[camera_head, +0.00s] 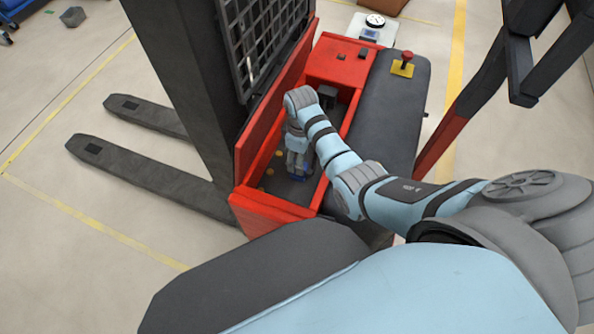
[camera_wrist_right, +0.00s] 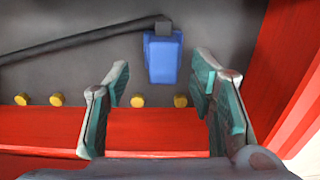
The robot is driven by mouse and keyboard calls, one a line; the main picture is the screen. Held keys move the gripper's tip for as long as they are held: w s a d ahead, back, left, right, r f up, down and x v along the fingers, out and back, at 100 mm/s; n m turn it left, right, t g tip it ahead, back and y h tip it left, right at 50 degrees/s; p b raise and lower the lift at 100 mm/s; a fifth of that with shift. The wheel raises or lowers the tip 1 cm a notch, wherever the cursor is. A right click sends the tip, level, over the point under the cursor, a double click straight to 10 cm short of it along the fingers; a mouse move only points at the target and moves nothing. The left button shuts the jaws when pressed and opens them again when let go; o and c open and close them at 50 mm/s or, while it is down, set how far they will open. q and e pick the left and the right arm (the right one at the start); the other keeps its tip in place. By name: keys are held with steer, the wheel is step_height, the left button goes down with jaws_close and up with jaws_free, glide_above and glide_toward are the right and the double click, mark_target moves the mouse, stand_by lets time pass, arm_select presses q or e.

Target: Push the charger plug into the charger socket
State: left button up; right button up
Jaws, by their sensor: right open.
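A blue block-shaped plug (camera_wrist_right: 163,60) with a dark cable at its top lies in the red-walled compartment of a forklift. In the right wrist view it is just beyond and between the fingertips of my right gripper (camera_wrist_right: 162,76), with gaps on both sides. The gripper is open and empty. In the head view my right gripper (camera_head: 298,165) points down into the compartment, and a little blue (camera_head: 304,177) shows by its tips. A dark block (camera_head: 327,92) stands at the compartment's far end; I cannot tell whether it is the charger socket. My left gripper is out of view.
Red compartment walls (camera_head: 268,205) stand close around my right gripper. Several yellow round studs (camera_wrist_right: 138,100) line the grey surface near the plug. The dark cable (camera_wrist_right: 75,43) runs left. A black seat-like pad (camera_head: 385,110) lies to the right, with a red button (camera_head: 407,56).

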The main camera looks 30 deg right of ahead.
mark_target(308, 172)
step_height(308, 172, down, 4)
steer(key=shift+s+a+r+b, duration=0.15)
steer(key=shift+b, duration=0.4)
steer(key=shift+r, duration=0.1)
steer(key=c, duration=1.2)
